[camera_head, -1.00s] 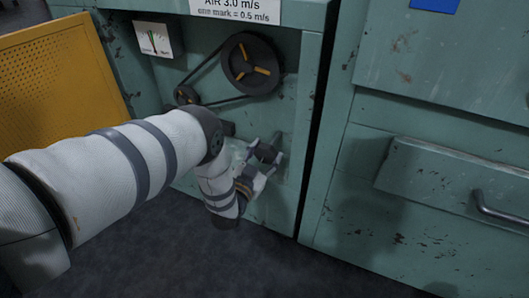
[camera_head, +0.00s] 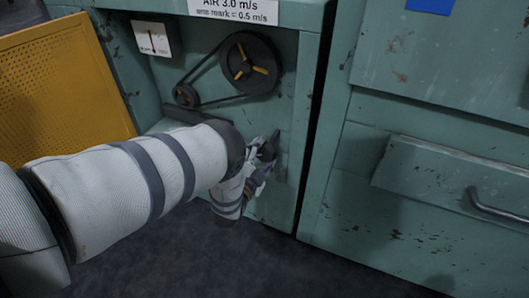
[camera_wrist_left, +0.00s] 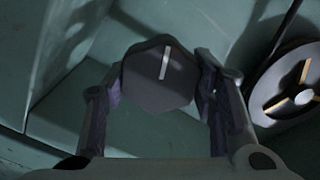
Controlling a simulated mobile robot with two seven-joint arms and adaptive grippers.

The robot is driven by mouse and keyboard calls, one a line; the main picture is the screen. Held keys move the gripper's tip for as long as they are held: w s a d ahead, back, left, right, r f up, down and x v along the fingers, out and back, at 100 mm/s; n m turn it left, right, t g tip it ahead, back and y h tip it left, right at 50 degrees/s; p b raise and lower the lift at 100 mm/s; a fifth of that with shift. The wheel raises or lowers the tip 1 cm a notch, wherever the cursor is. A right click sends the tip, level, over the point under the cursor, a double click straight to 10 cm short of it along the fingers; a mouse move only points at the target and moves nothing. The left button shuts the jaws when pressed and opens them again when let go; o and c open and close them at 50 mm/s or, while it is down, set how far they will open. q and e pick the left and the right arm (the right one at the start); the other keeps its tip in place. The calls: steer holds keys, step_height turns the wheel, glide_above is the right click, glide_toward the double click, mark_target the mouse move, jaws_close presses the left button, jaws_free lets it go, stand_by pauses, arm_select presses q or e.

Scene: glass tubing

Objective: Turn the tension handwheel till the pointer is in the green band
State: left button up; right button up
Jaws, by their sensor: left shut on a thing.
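The tension handwheel (camera_wrist_left: 158,82) is a dark, many-sided knob with a white line on its face; in the wrist view it sits between my left fingers. My left gripper (camera_head: 264,158) is shut on it, low on the green cabinet front; in the head view the fingers mostly hide the knob. The white gauge (camera_head: 152,39) is at the upper left of the cabinet front. Its thin pointer stands near upright, with a small red mark visible; I cannot tell whether it lies in a green band. My right gripper is out of view.
A large dark pulley (camera_head: 236,72) and a small pulley (camera_head: 185,95), joined by a belt, sit above my left arm. A yellow perforated panel (camera_head: 60,80) stands at the left. A green cabinet with a drawer handle (camera_head: 495,207) is at the right.

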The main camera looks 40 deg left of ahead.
arm_select(q)
steer(key=shift+m, duration=0.3)
steer(key=o, duration=1.1)
steer(key=shift+o, duration=0.2)
steer(key=v, duration=1.2)
steer(key=shift+s+a+f, duration=0.1)
